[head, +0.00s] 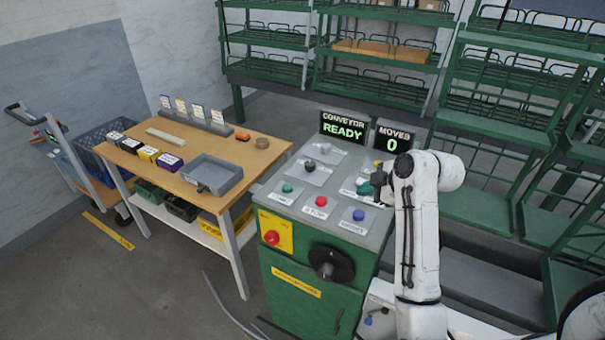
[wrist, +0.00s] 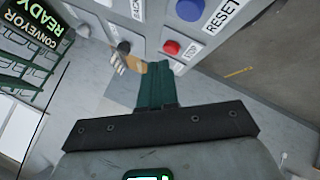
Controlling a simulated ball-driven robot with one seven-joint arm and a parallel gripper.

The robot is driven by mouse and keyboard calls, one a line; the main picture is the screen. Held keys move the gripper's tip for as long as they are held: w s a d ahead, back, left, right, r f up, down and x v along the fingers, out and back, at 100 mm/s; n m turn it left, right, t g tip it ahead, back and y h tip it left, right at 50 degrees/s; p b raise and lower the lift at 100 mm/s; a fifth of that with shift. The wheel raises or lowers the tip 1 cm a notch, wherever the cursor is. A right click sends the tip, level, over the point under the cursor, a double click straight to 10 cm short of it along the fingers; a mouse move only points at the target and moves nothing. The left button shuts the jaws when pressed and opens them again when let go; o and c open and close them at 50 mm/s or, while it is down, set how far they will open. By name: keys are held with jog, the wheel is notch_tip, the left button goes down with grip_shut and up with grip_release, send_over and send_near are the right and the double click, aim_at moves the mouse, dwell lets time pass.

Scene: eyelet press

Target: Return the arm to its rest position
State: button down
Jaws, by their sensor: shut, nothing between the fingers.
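My white arm rises on the right of the head view, in front of the green control console (head: 300,240). My gripper (head: 379,182) is over the right part of the console's sloping top, near its buttons. In the wrist view the teal fingers of my gripper (wrist: 156,72) are together with nothing between them. The blue RESET button (wrist: 189,10) and the red STOP button (wrist: 171,47) show beyond the fingertips, apart from them in the picture. The arm hides part of the console's right side.
Displays (head: 343,129) read CONVEYOR READY and MOVES 0. A wooden table (head: 225,165) with a grey tray (head: 212,175) and small boxes stands left of the console. Green racks (head: 480,210) stand behind and right. A blue crate cart (head: 70,160) is far left. Floor is open at lower left.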

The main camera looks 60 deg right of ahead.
jog(key=shift+m+g+y, duration=0.8)
jog(key=shift+g, duration=0.1)
jog(key=a+f, duration=0.2)
jog(key=a, duration=0.1)
jog(key=w+a+f, duration=0.1)
jog(key=a+f, duration=0.2)
jog(key=a+f+b, duration=0.1)
jog(key=a+f, duration=0.1)
jog(key=a, duration=0.2)
jog(key=shift+w+f, duration=0.2)
jog(key=shift+w, duration=0.1)
jog(key=s+a+f+m+g+b, duration=0.1)
jog(key=s+a+f+g, duration=0.1)
jog(key=s+a+f, duration=0.2)
jog(key=s+a+f+m+g+b, duration=0.1)
jog(key=s+a+f, duration=0.3)
jog(key=a, duration=0.6)
jog(key=s+a+f+m+g, duration=0.3)
jog(key=s+a+f, duration=0.1)
jog(key=a, duration=0.3)
jog(key=shift+s+a+f+b, duration=0.15)
jog(key=shift+s+a+b, duration=0.15)
jog(key=shift+b, duration=0.1)
